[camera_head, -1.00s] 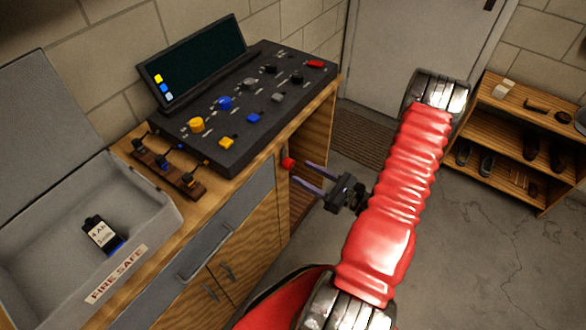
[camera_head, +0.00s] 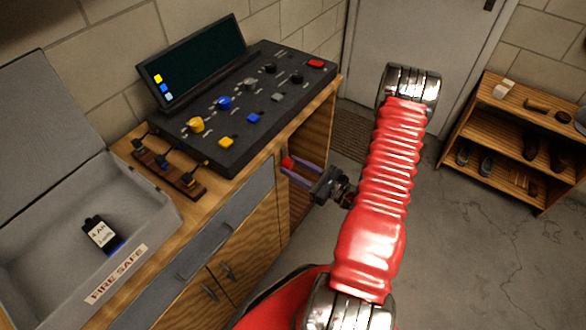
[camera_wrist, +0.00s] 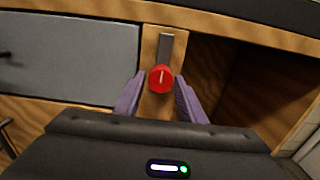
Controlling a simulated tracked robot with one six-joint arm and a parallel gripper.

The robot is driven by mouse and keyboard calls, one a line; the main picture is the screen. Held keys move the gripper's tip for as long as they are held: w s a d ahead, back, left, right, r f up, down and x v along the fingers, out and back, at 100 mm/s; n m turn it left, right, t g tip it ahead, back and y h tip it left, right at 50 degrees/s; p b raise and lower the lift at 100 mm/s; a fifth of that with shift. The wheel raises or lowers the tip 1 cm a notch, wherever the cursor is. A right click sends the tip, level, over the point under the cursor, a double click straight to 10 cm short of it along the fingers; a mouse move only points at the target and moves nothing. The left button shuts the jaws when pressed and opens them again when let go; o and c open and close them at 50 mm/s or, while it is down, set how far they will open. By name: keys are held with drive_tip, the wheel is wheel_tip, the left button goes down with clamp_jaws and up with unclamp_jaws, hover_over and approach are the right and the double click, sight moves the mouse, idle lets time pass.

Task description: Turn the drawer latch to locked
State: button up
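The drawer latch is a red round knob (camera_wrist: 161,79) with a pale line on its face, close to upright. It sits on a wooden post beside the grey drawer front (camera_wrist: 70,55), below a grey metal strip (camera_wrist: 165,47). In the head view the red knob (camera_head: 287,163) shows at the cabinet's front edge. My gripper (camera_wrist: 160,92) is open, with one purple finger on each side of the knob. In the wrist view the fingertips look level with the knob's lower half; I cannot tell whether they touch it. The head view also shows my gripper (camera_head: 289,170) at the knob.
A black control panel (camera_head: 240,105) with knobs and buttons stands on the bench above. A grey open box (camera_head: 150,205) holding a battery (camera_head: 101,233) is at the left. An open recess lies right of the latch. A wooden shoe shelf (camera_head: 520,145) stands at the far right.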

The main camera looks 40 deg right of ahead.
drive_tip(key=c, duration=0.7)
drive_tip(key=shift+a, duration=0.3)
drive_tip(key=shift+c, duration=0.2)
drive_tip(key=shift+d, duration=0.15)
